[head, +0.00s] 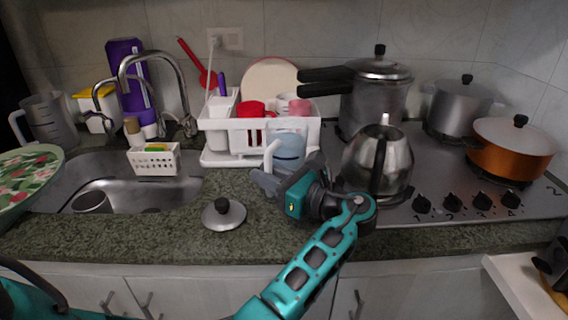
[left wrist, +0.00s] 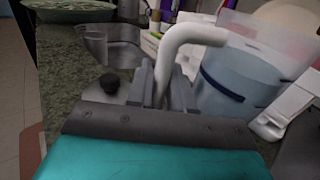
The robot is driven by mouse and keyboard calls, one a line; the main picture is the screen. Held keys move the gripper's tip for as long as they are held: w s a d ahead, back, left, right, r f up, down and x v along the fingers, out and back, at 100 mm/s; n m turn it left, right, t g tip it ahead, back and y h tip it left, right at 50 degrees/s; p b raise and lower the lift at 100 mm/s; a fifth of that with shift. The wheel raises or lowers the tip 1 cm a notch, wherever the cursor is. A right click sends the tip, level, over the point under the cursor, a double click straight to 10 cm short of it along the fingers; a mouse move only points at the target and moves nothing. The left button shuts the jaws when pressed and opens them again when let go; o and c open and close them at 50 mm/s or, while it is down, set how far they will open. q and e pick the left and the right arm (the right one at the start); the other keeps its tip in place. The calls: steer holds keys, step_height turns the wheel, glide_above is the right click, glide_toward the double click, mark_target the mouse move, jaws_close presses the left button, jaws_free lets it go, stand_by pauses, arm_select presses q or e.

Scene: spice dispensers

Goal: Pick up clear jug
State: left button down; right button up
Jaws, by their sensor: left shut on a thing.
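The clear jug (head: 289,152) with a bluish tint and a white handle stands in front of the dish rack, right of the sink. In the left wrist view, the jug (left wrist: 240,88) is at the right, with a dark band on its side. My left gripper (head: 266,178) is shut on the jug's white handle. In the left wrist view, the handle runs down between the fingers of the gripper (left wrist: 165,92). The jug's base is partly hidden by my gripper. My right gripper is not in view.
A pot lid (head: 232,217) lies on the counter left of the gripper. A steel kettle (head: 365,162) stands close on the right, on the stove. The white dish rack (head: 219,151) is behind the jug. Another jug (head: 52,120) stands left of the sink (head: 150,199).

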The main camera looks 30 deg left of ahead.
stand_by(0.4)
arm_select(q)
steer(key=shift+r, duration=0.1)
steer(key=shift+r, duration=0.2)
